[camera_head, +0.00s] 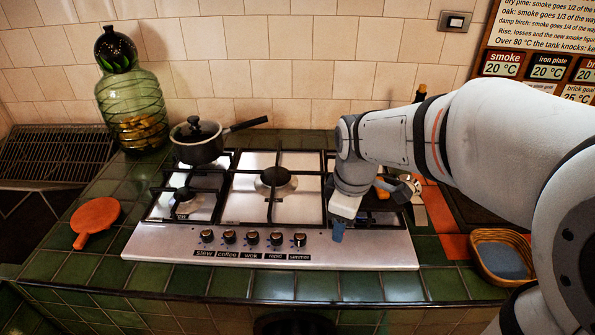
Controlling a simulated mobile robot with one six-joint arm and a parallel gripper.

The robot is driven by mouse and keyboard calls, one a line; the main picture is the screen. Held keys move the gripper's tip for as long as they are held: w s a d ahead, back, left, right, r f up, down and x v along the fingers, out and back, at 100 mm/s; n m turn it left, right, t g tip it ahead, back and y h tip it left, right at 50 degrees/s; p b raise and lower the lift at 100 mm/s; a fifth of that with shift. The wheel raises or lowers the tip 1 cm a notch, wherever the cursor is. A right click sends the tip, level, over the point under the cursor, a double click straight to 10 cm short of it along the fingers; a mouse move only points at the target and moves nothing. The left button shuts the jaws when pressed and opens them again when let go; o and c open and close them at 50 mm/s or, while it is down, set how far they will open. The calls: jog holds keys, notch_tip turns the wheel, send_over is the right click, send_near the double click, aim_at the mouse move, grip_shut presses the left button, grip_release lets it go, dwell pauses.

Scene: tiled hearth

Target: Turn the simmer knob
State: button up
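The cooktop's silver front panel (345,248) carries a row of several dark knobs with small labels under them. The rightmost knob (299,240) has the label that seems to read simmer, though the print is too small to be sure. A small bluish mark shows on it. My gripper (338,231) points down over the panel, to the right of this knob and apart from it in the picture. Its blue tip shows below a white body. The gap between its fingers cannot be made out. Nothing is seen held in it.
A lidded saucepan (200,142) stands at the back left burner, its handle pointing right. Black grates (272,187) rise behind the knobs. A green glass jar (133,108), an orange spoon rest (95,217) and a basket (478,264) with a blue sponge (503,261) stand around the cooktop.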

aim_at(300, 236)
jog(key=w+a+f+n, duration=0.2)
jog(key=a+n, duration=0.1)
jog(key=n, duration=0.1)
jog(key=w+a+f+n, duration=0.2)
jog(key=w+n, duration=0.1)
jog(key=n, duration=0.1)
jog(key=w+a+f+n+g, duration=0.1)
jog(key=w+a+f+n, duration=0.1)
jog(key=w+a+n, duration=0.1)
jog(key=shift+w+a+f+n, duration=0.15)
jog(key=shift+a+f+n, duration=0.2)
jog(key=shift+n, duration=0.35)
jog(key=shift+a+f, duration=0.1)
jog(key=shift+f, duration=0.2)
notch_tip(300, 236, down, 7)
jog(key=shift+w+f, duration=0.1)
jog(key=c, duration=1)
